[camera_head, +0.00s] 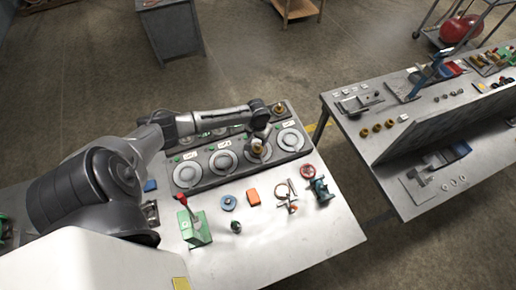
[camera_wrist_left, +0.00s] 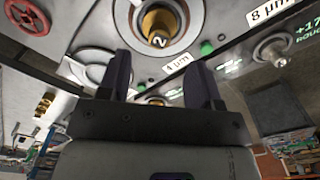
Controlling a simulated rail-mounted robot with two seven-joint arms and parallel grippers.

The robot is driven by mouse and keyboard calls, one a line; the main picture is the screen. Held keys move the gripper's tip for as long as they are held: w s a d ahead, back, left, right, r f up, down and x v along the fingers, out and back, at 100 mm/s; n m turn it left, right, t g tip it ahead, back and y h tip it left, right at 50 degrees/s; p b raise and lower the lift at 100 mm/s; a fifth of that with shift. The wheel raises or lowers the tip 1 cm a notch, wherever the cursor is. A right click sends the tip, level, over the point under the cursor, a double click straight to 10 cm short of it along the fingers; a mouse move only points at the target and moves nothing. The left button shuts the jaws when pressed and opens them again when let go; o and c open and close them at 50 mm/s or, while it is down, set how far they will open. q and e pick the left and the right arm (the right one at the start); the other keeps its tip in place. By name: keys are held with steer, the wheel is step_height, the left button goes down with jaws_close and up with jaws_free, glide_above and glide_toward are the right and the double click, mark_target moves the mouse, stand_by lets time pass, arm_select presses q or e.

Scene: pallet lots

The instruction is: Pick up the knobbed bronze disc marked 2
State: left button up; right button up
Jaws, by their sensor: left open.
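The knobbed bronze disc marked 2 (camera_wrist_left: 160,27) sits on a pale round plate at the top of the left wrist view, its number facing the camera. In the head view a bronze piece (camera_head: 257,150) sits on a round plate just below my left gripper (camera_head: 262,134); its number is too small to read there. My left gripper also shows in the left wrist view (camera_wrist_left: 161,64), its two dark fingers apart with nothing held. The marked knob lies beyond the fingertips, not between them. A second bronze piece (camera_wrist_left: 155,100) shows farther off, partly hidden. My right gripper is not seen.
A second bronze piece (camera_head: 279,108) stands in the rear row of the plate rack (camera_head: 213,180). Another bench (camera_head: 362,120) stands to the right.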

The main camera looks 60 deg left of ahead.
mark_target(258, 145)
arm_select(q)
steer(key=shift+f, duration=3.2)
jaws_close()
steer(key=shift+r, duration=0.1)
